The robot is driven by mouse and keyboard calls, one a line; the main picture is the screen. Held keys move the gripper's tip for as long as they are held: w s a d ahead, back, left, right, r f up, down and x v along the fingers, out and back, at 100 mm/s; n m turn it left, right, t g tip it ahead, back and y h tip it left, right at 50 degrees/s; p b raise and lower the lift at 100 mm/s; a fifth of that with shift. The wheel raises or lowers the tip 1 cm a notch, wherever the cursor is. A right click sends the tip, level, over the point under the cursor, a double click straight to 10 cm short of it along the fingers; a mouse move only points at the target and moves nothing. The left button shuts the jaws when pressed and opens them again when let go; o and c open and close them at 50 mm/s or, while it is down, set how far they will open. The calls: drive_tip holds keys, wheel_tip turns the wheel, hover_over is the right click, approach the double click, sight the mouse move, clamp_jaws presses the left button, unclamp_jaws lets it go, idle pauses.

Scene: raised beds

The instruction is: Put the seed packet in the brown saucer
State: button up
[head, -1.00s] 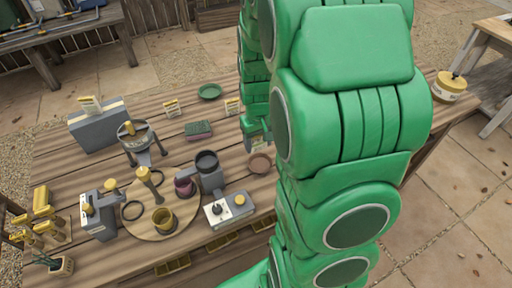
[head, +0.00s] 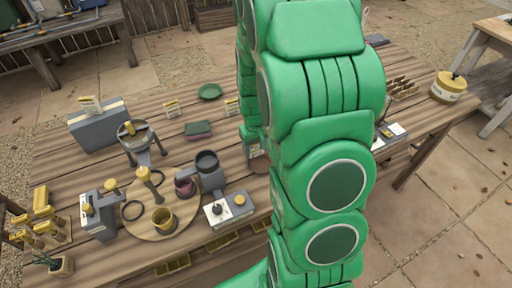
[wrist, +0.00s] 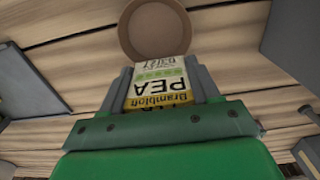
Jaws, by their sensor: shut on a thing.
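My gripper (wrist: 160,84) is shut on the seed packet (wrist: 158,82), a yellow, white and green packet marked PEA, which sits between its two grey fingers. The brown saucer (wrist: 155,27) is just beyond the packet's far end in the wrist view, and looks empty there. In the head view the brown saucer (head: 261,166) is at the table's front middle, partly hidden by my gripper (head: 254,146) and arm. The packet's height above the table is hard to tell.
A grey switch box (head: 229,209) and a dark cup on a grey stand (head: 208,172) are left of the saucer. A green saucer (head: 209,91) and a sponge (head: 198,129) lie farther back. A yellow-lidded jar (head: 447,86) stands at the right end.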

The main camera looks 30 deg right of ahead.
drive_tip(key=shift+f, duration=0.5)
drive_tip(key=o, duration=1)
drive_tip(key=shift+o, duration=0.2)
drive_tip(key=shift+r, duration=0.1)
